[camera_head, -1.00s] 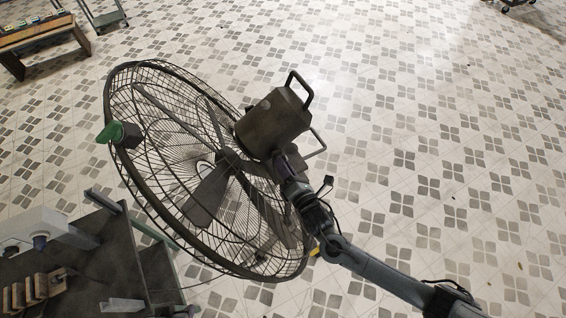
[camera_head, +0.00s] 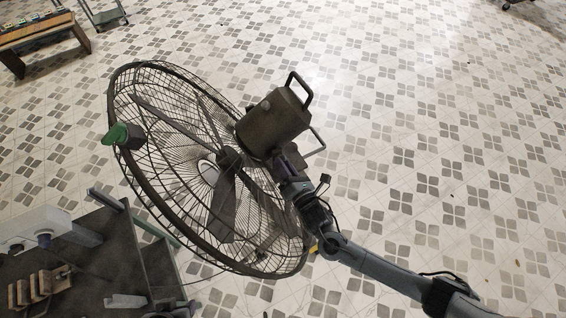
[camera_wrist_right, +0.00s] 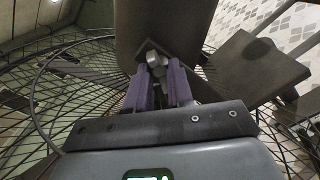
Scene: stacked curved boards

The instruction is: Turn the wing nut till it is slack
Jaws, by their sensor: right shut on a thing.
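A large dark fan with a round wire guard (camera_head: 130,180) fills the middle of the head view, its grey motor housing (camera_head: 272,122) behind it. My right gripper (camera_head: 285,168) reaches in from the lower right to the underside of the housing. In the right wrist view, the purple fingers of my right gripper (camera_wrist_right: 160,88) are shut on the small grey metal wing nut (camera_wrist_right: 154,60), just below the dark housing. The fingers partly hide the nut, and it cannot be made out in the head view. My left gripper is not in view.
A green piece (camera_head: 115,134) sits at the guard's left rim. A dark bench (camera_head: 80,265) with wooden blocks (camera_head: 38,289) stands at lower left. A wooden table (camera_head: 38,38) is at upper left. The tiled floor on the right is clear.

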